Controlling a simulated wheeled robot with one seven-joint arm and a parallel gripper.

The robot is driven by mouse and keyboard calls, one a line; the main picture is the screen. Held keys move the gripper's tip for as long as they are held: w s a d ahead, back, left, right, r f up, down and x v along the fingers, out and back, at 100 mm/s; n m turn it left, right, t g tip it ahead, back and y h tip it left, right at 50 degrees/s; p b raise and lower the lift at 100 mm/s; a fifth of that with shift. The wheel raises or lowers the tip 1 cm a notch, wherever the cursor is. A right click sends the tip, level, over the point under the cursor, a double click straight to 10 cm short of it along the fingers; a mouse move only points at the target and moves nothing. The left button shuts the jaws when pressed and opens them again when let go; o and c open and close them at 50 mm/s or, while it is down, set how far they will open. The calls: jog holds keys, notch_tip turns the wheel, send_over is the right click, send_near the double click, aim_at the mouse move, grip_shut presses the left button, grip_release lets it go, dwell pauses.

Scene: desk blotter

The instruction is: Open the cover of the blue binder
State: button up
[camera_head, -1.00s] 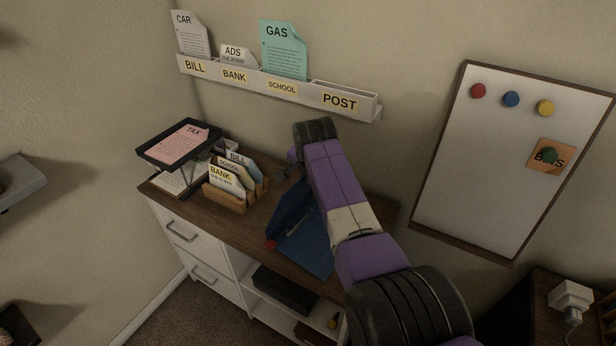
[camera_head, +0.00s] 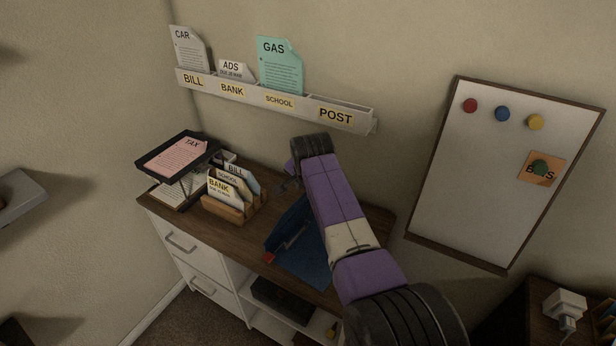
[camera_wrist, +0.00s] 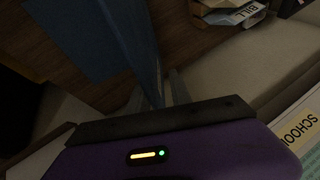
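The blue binder (camera_head: 303,268) lies on the wooden desktop, partly behind my arm. Its cover (camera_head: 292,222) stands tilted up from the base, with a gap showing between them. A small red item (camera_head: 268,257) sits at the binder's left corner. My gripper (camera_head: 290,186) is at the raised cover's far upper end. In the wrist view the cover (camera_wrist: 148,45) stands as a steep blue panel, its near edge reaching down between my fingers (camera_wrist: 155,100). The fingers look apart; firm contact with the cover cannot be made out.
A wooden sorter (camera_head: 235,208) with labelled envelopes stands left of the binder. A black tray (camera_head: 152,163) with a pink paper is further left. The wall rack (camera_head: 276,103) hangs above, and a whiteboard (camera_head: 500,190) is right. Some bare desktop (camera_head: 235,232) shows in front of the sorter.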

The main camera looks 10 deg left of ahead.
jog(key=shift+p+v, duration=2.6)
jog(key=shift+p, duration=1.05)
jog(key=shift+v, duration=1.35)
jog(key=shift+s+d, duration=0.15)
jog(key=b+v, duration=0.1)
jog(key=v, duration=0.6)
jog(key=shift+r+b, duration=0.3)
jog(key=shift+b, duration=0.05)
jog(key=shift+s, duration=0.1)
